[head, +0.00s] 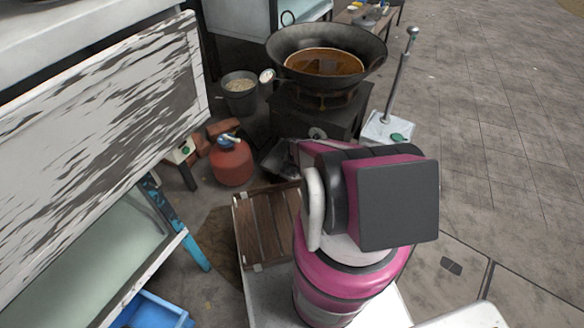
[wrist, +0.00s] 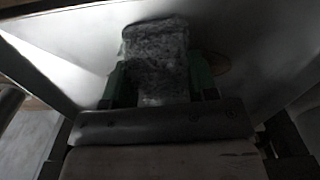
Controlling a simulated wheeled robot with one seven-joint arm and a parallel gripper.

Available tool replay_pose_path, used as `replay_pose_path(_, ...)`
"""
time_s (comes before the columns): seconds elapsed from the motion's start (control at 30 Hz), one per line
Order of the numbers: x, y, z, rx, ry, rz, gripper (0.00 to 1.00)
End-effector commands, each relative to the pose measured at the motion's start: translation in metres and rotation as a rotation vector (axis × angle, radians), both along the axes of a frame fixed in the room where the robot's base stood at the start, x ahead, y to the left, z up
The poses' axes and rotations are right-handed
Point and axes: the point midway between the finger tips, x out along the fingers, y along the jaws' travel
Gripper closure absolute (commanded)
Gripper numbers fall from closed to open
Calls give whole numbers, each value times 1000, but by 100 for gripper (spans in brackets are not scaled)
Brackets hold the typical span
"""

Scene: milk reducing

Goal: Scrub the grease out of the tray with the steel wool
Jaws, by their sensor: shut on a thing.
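In the wrist view, my gripper (wrist: 160,82) is shut on the steel wool (wrist: 155,45), a grey, fibrous block between the two green fingers. Beyond it is a smooth, pale grey surface with raised edges, which looks like the inside of the tray (wrist: 270,60). A brownish round patch (wrist: 218,63), perhaps grease, shows just right of the steel wool, partly hidden by the right finger. The wool overlaps the surface in the picture; I cannot tell whether it touches. In the head view, my pink arm hides the gripper, the wool and most of the tray area.
In the head view, a large wok (head: 326,58) with brown liquid sits on a dark stove (head: 318,118). A red gas canister (head: 231,162), a grey bucket (head: 240,95) and a wooden slatted piece (head: 262,228) stand left of my arm. Open paving (head: 500,150) lies to the right.

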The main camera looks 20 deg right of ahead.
Motion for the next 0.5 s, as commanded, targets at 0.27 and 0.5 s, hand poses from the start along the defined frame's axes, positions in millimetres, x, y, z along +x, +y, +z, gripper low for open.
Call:
replay_pose_path(0.27,-16,-16,-2,-1,1,-1,66)
replay_pose_path(0.5,-22,-22,-2,0,3,1,66)
